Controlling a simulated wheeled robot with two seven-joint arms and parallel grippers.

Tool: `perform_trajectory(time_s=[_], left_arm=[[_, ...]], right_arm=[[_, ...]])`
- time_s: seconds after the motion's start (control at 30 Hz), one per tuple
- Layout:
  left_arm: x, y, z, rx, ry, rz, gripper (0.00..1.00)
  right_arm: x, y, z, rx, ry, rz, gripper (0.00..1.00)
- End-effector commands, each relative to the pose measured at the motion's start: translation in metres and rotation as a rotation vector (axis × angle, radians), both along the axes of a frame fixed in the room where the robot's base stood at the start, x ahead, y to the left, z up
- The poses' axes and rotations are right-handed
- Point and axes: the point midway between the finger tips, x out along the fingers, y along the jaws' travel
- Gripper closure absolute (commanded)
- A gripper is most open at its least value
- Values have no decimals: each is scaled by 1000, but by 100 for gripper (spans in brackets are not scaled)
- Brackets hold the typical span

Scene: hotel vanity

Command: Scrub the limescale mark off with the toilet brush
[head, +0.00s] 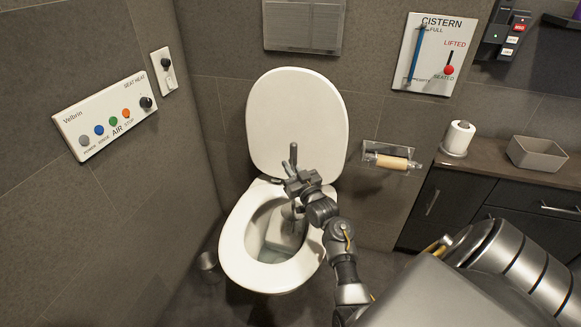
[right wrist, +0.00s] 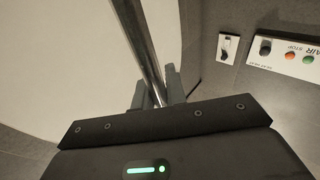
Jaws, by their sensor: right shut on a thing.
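My right gripper (head: 298,182) is over the toilet bowl and shut on the toilet brush (head: 293,153). The brush's grey handle stands up above the fingers, close in front of the raised lid. Its lower part reaches down into the bowl, mostly hidden by my gripper and wrist. In the right wrist view the shiny metal handle (right wrist: 143,50) runs between the two fingers (right wrist: 155,95). The white toilet (head: 233,245) has its lid up and its seat ring down. I cannot make out the limescale mark in the bowl. My left gripper is not in view.
A small dark cylindrical holder (head: 208,262) stands on the floor left of the toilet. The raised lid (head: 297,115) is behind my gripper. A paper roll holder (head: 390,162) and the vanity counter (head: 490,167) are to the right. A control panel (head: 105,122) is on the left wall.

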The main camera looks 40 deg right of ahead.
Motion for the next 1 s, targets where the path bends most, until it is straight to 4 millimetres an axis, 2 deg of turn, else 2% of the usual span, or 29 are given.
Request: perform_trajectory(time_s=[0.37, 0.73, 1.0], left_arm=[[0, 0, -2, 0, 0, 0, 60], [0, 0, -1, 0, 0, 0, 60], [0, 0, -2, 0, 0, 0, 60]], right_arm=[[1, 0, -3, 0, -1, 0, 100], [14, 10, -1, 0, -1, 0, 100], [17, 12, -1, 0, -1, 0, 100]])
